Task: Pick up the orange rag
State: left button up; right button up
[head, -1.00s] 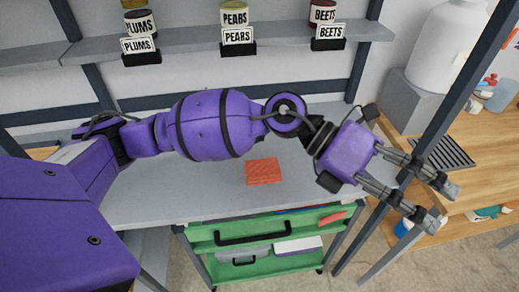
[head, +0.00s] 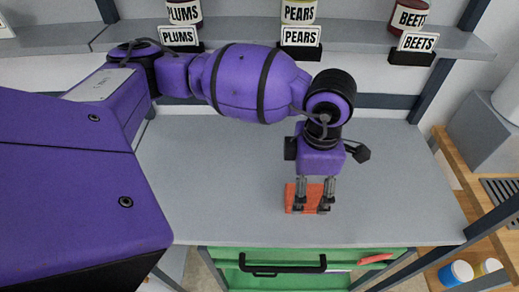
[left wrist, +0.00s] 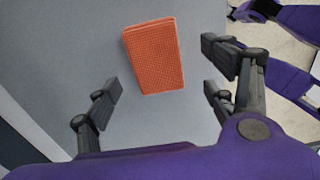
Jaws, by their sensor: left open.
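The orange rag (head: 291,197) is a folded, textured rectangle lying flat on the grey shelf top (head: 220,205). In the head view my left gripper (head: 311,208) points down over the rag and hides part of it. In the left wrist view the whole rag (left wrist: 153,56) shows ahead of the open fingers (left wrist: 163,90), roughly centred between them and apart from them. Nothing is between the fingers. How high the fingers are above the shelf top is hard to tell. My right gripper is not in view.
Labelled jars of plums (head: 184,12), pears (head: 299,12) and beets (head: 408,17) stand on a shelf behind. A green drawer cart (head: 370,258) is below the front edge. A wooden counter (head: 465,190) with cups is at right. The grey top around the rag is clear.

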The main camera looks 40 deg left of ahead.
aim_at(307, 194)
pick_arm(q)
jog(key=f, duration=0.1)
jog(key=f+b, duration=0.2)
jog(key=f, duration=0.1)
jog(key=shift+w+d+f, duration=0.1)
jog(key=shift+w+d, duration=0.05)
jog(key=shift+w, duration=0.1)
jog(key=shift+f, duration=0.4)
jog(key=shift+r, duration=0.1)
jog(key=c, duration=1.4)
jog(key=shift+o, duration=0.2)
jog(key=shift+w+r, duration=0.1)
jog(key=shift+r, duration=0.35)
notch_tip(307, 194, up, 3)
jog(key=shift+f+p, duration=0.15)
jog(key=shift+p, duration=0.6)
jog(key=s+d+r+p, duration=0.6)
jog(key=s+r, duration=0.3)
jog(key=s, duration=0.3)
jog(key=shift+s+d+r+p, duration=0.2)
jog(key=shift+d+p, duration=0.2)
jog(key=shift+p, duration=0.05)
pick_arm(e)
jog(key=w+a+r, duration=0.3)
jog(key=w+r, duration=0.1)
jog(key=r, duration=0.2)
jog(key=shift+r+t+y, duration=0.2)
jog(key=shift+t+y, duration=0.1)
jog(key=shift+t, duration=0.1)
